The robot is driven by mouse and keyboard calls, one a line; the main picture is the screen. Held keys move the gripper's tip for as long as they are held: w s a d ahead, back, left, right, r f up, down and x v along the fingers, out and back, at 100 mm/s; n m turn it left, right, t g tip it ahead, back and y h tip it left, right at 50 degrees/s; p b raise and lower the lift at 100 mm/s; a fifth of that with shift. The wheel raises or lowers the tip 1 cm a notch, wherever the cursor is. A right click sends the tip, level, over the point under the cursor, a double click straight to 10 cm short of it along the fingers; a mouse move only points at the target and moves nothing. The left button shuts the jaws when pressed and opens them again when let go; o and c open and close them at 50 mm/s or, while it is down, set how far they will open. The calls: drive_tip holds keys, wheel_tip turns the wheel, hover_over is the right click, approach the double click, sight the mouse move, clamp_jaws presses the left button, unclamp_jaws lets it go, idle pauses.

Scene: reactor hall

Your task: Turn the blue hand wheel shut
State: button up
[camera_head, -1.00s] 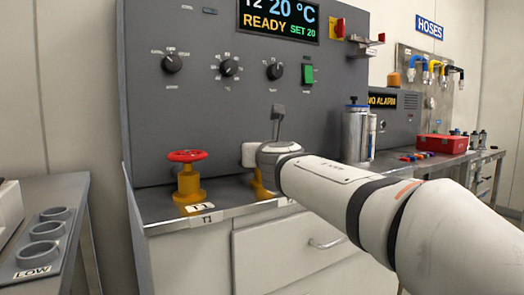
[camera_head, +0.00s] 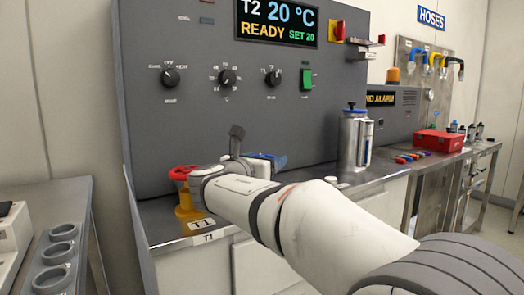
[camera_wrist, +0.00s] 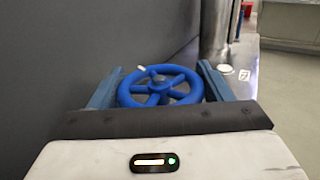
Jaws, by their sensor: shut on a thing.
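The blue hand wheel (camera_wrist: 160,86) lies between the two blue-grey fingers of my gripper (camera_wrist: 160,90) in the wrist view. The fingers are at its left and right rim, and my gripper is shut on it. A small white mark shows at the wheel's far left rim. In the head view my arm (camera_head: 235,195) reaches in from the lower right to the bench. It hides most of the gripper and the wheel; only some blue shows behind the wrist. The valve body under the blue wheel is hidden.
A red hand wheel (camera_head: 182,172) on a yellow valve stands close left of my wrist, partly hidden by it. The grey panel (camera_head: 200,120) rises behind. A metal canister (camera_head: 354,140) stands to the right on the bench, and a red toolbox (camera_head: 438,142) farther right.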

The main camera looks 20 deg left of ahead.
idle(0.4)
drive_tip(key=o, duration=1)
wheel_tip(320, 180, up, 10)
drive_tip(key=p, duration=0.5)
